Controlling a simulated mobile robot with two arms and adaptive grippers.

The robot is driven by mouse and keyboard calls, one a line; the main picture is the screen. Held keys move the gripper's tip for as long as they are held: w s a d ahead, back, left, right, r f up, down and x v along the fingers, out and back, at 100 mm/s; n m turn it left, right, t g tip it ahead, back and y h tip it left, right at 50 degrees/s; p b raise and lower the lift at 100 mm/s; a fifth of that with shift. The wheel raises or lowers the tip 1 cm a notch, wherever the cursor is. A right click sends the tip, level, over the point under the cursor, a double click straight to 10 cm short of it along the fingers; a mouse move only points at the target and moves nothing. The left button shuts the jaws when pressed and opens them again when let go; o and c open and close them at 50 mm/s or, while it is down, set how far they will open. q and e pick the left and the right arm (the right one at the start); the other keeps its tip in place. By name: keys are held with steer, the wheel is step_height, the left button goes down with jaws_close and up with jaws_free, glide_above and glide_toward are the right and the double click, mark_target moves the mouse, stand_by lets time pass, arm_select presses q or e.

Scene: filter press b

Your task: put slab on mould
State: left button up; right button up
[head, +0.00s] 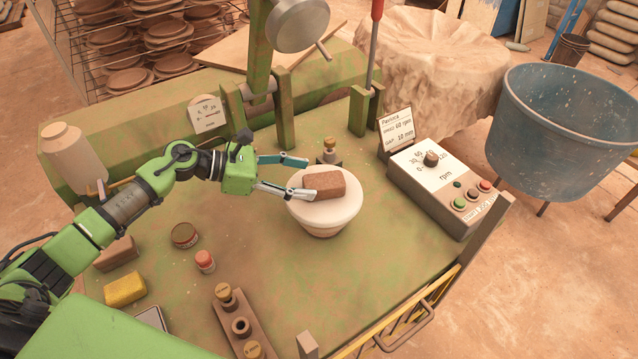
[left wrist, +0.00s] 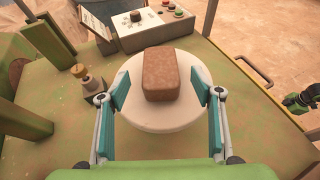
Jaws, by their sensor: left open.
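The slab is a brown, rough brick-shaped block (head: 324,184) lying flat on top of the mould, a white round plaster form (head: 328,212) on the green bench. In the left wrist view the slab (left wrist: 160,76) sits near the middle of the mould's top (left wrist: 155,121). My left gripper (head: 308,177) is open at the slab's left end in the head view. In the left wrist view its teal-padded fingers (left wrist: 161,89) are spread on both sides of the slab, with gaps showing. My right gripper's fingers do not show.
A control box (head: 447,186) with knob and buttons stands right of the mould. A small brass-topped fitting (head: 329,151) stands close behind it. A yellow sponge-like block (head: 125,289), small jars and a rack of brass-topped parts (head: 240,326) are at the front left.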

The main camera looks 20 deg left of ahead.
arm_select(q)
steer(key=b+v, duration=0.1)
steer(key=v, duration=0.5)
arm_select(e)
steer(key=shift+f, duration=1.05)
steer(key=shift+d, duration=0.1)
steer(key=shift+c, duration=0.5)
